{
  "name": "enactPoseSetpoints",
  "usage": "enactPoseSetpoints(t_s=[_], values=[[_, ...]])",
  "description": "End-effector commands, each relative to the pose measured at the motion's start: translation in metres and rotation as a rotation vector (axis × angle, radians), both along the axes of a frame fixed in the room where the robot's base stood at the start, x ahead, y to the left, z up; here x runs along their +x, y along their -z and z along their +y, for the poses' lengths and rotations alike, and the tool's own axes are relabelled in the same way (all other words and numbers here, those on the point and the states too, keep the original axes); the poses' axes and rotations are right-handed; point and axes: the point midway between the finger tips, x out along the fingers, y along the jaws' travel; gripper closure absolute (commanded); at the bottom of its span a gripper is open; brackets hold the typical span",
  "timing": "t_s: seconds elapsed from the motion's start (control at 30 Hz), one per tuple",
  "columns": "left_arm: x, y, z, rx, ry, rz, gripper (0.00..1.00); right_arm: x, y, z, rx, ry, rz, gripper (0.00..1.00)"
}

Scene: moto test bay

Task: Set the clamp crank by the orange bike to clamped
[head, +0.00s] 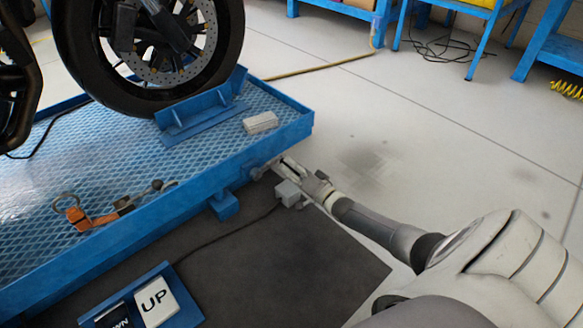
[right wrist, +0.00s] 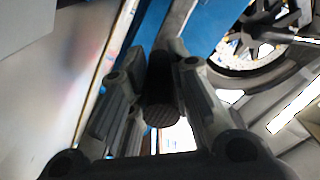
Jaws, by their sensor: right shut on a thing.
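The clamp crank (head: 257,173) sits on the side of the blue lift platform (head: 150,225), near its right corner. My right gripper (head: 284,165) is at the crank, with my arm reaching in from the right. In the right wrist view its fingers (right wrist: 160,95) are shut on the crank's dark ribbed handle (right wrist: 162,108), which lies between them. The crank's full angle is hard to make out behind the gripper. A motorbike's front wheel (head: 150,50) stands on the platform behind a blue wheel chock (head: 200,105). My left gripper is not in view.
A grey box (head: 288,193) with a cable is just below my right gripper. An UP/DOWN pedal (head: 155,300) stands on the dark mat (head: 290,265). An orange strap (head: 85,217) lies on the platform. The floor on the right is clear.

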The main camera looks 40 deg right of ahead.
Motion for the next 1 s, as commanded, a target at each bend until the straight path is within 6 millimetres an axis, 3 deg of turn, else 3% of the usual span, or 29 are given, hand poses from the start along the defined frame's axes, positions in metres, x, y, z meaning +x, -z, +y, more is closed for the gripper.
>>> enactPoseSetpoints(t_s=[0.03,0.5,0.53,0.67,0.83,1.0], values=[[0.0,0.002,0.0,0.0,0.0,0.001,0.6,-0.003,0.011,-0.001,-0.018,0.004,0.023,1.0],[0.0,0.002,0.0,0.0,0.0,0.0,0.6,-0.004,0.014,0.0,-0.02,0.002,0.028,1.0],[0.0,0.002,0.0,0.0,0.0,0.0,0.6,-0.004,0.014,0.0,-0.02,0.002,0.028,0.79],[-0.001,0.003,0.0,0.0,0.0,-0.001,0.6,-0.004,0.014,0.001,-0.02,0.001,0.028,0.62],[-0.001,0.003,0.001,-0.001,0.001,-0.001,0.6,-0.009,0.016,0.0,-0.021,0.001,0.031,0.61],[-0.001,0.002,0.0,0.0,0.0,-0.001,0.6,-0.029,0.016,0.001,-0.017,-0.004,0.028,0.58]])
